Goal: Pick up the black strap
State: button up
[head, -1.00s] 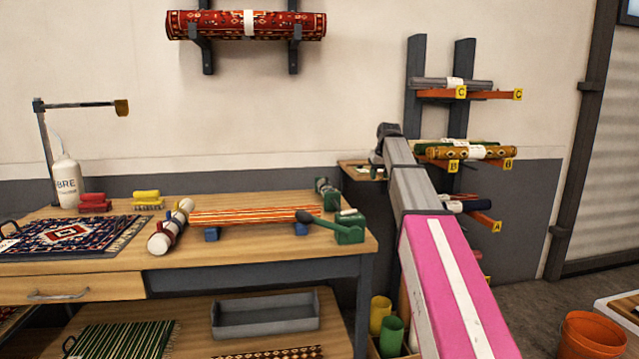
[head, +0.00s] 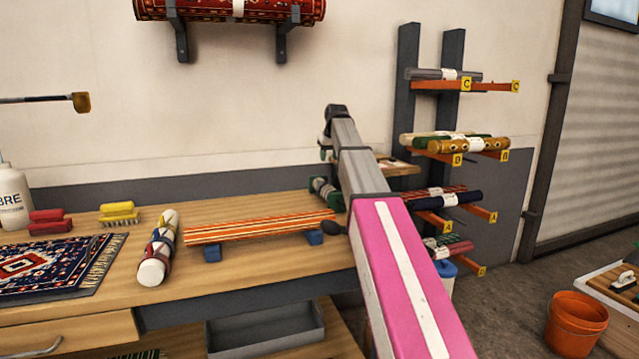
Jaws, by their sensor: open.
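I cannot make out a black strap for certain in the head view. A white roll (head: 153,272) with several coloured bands around it lies on the wooden workbench (head: 95,316); dark parts show among its bands. My arm reaches up from the lower right, toward the wall behind the bench. My gripper is not visible; the far end of the arm shows only a dark joint, and the arm hides part of a small wall shelf (head: 403,170) behind it.
An orange striped rug (head: 262,227) rests on blue blocks on the bench. A patterned rug (head: 40,262) and brushes (head: 119,213) lie left. A rack (head: 408,110) with rolled rugs stands on the right. An orange bucket (head: 575,322) is on the floor at lower right.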

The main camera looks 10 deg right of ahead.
jog(key=x, duration=1)
jog(key=shift+f, duration=0.1)
grip_shut()
